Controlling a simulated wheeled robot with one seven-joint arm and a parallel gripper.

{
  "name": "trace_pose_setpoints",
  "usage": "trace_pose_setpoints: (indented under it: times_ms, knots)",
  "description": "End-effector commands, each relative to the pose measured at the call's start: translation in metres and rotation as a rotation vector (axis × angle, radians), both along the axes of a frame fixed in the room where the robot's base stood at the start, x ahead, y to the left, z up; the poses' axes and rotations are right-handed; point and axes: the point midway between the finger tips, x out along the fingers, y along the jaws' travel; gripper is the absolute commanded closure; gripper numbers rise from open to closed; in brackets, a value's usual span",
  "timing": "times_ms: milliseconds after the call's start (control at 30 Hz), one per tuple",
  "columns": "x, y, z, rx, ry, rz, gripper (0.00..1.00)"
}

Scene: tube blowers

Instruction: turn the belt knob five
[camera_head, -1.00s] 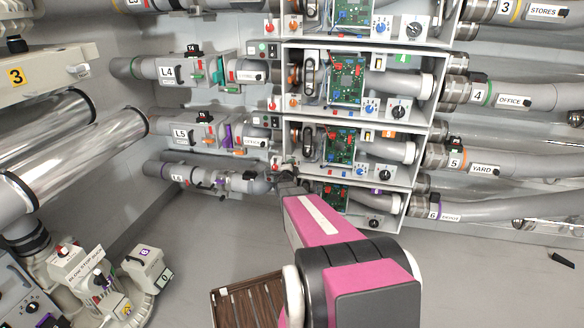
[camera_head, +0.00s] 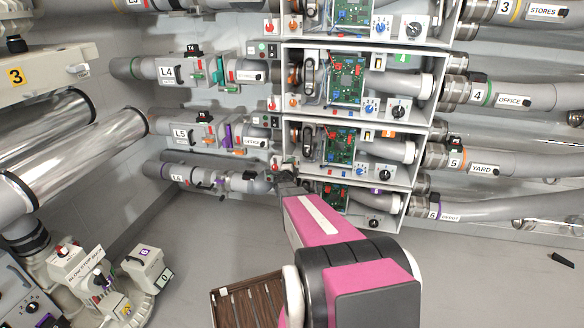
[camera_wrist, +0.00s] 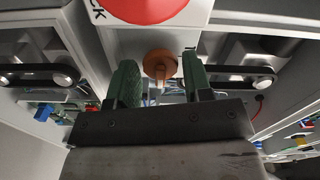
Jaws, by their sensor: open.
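In the wrist view an orange-brown knob (camera_wrist: 159,65) sits below a large red button (camera_wrist: 145,6) on a pale panel. My gripper (camera_wrist: 157,76) is open, with one green finger on each side of the knob. A gap shows between the knob and each finger, so it is not clamped. In the head view my gripper (camera_head: 285,178) is at the left edge of the blower cabinets, by the row marked five (camera_head: 454,162). The knob cannot be made out clearly there. No number for the knob is readable in the wrist view.
Black belts on rollers show left (camera_wrist: 38,76) and right (camera_wrist: 235,73) of my fingers in the wrist view. The head view shows a green circuit board (camera_head: 339,146), a grey pipe marked L5 (camera_head: 180,133) and a slatted brown crate (camera_head: 217,296). The floor between is clear.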

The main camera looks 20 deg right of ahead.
Motion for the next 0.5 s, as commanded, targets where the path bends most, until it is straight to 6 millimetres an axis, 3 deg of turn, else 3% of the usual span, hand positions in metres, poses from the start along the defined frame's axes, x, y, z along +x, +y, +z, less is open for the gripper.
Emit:
trace_pose_setpoints:
  times_ms: [267,500]
  knots:
    - [-0.015,0.010,0.001,-0.001,0.001,0.001,0.54]
    - [-0.050,0.032,0.001,-0.001,0.001,0.001,0.54]
